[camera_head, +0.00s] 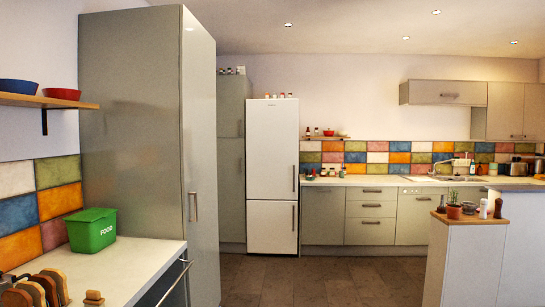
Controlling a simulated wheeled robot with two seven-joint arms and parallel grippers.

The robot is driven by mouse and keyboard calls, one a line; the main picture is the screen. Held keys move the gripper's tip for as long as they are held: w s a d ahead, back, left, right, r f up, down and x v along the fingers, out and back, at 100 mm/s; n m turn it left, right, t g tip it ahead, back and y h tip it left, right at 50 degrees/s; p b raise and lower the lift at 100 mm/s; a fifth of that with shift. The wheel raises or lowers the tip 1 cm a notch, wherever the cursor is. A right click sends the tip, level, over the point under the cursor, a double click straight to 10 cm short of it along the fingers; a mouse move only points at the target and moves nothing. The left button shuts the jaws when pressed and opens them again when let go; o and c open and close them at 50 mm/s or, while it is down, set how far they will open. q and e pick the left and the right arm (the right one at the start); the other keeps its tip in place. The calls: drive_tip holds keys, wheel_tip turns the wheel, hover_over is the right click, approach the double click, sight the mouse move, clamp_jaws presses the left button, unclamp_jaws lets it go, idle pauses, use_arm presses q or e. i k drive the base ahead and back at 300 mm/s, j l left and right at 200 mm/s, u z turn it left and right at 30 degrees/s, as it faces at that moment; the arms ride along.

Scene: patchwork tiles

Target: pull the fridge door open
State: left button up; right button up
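A tall white fridge (272,150) stands against the back wall, left of the middle in the head view. It has a larger upper door and a smaller lower door, and both look closed. The upper door has a vertical handle (294,178) at its right edge. The lower door has another vertical handle (294,218) at its right edge. The fridge is some way off across the floor. Neither of my grippers is in view.
A tall grey-green cabinet (145,140) and a counter (110,270) with a green food bin (91,230) stand close on the left. A white-sided counter (465,255) stands on the right. The tiled floor (310,280) between them is clear up to the fridge.

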sight(271, 125)
drive_tip(key=i+z, duration=0.35)
drive_tip(key=i, duration=5.5)
drive_tip(key=i+j+z, duration=0.1)
drive_tip(key=i, duration=0.55)
drive_tip(key=i+j, duration=0.1)
drive_tip(key=i, duration=0.55)
drive_tip(key=i+j+z, duration=0.15)
drive_tip(key=i, duration=0.55)
